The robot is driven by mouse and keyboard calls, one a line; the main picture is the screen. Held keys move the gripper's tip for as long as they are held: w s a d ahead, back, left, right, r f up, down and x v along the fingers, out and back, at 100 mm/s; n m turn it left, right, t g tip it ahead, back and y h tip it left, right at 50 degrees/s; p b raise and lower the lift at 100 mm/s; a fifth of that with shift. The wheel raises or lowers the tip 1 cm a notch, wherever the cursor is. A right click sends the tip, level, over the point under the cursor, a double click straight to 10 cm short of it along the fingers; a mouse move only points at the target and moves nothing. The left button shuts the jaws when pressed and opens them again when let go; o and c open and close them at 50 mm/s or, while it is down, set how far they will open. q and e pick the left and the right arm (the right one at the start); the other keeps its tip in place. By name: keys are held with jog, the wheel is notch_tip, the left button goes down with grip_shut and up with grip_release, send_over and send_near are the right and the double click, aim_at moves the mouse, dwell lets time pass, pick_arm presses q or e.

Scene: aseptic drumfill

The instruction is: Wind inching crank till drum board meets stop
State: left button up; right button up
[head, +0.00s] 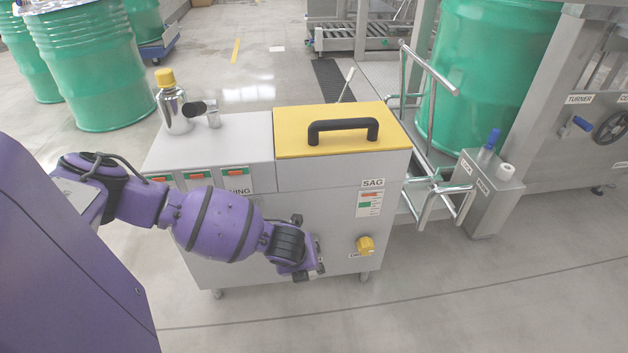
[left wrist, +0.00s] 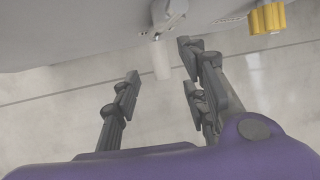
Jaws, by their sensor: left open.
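My left gripper (head: 314,266) is in front of the grey cabinet's (head: 240,250) front face, left of a yellow knob (head: 365,245). In the left wrist view its fingers (left wrist: 160,62) are spread. A pale cylindrical grip (left wrist: 161,58) on a grey hub (left wrist: 169,14), seemingly the inching crank, shows between the fingertips; I cannot tell whether they touch it. In the head view the crank is hidden behind my gripper. The yellow knob also shows in the left wrist view (left wrist: 267,17). I cannot make out the drum board or the stop. My right gripper is not in view.
The cabinet has a yellow lid (head: 290,145) with a black handle (head: 343,130) and a label marked SAG (head: 373,183). A steel bottle (head: 173,108) stands on top. A green drum (head: 490,70) and a grey pedestal (head: 487,195) stand to the right. The front floor is clear.

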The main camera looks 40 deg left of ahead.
pick_arm(q)
jog(key=b+x, duration=0.3)
jog(key=x, duration=0.3)
jog(key=shift+f, duration=0.25)
grip_shut()
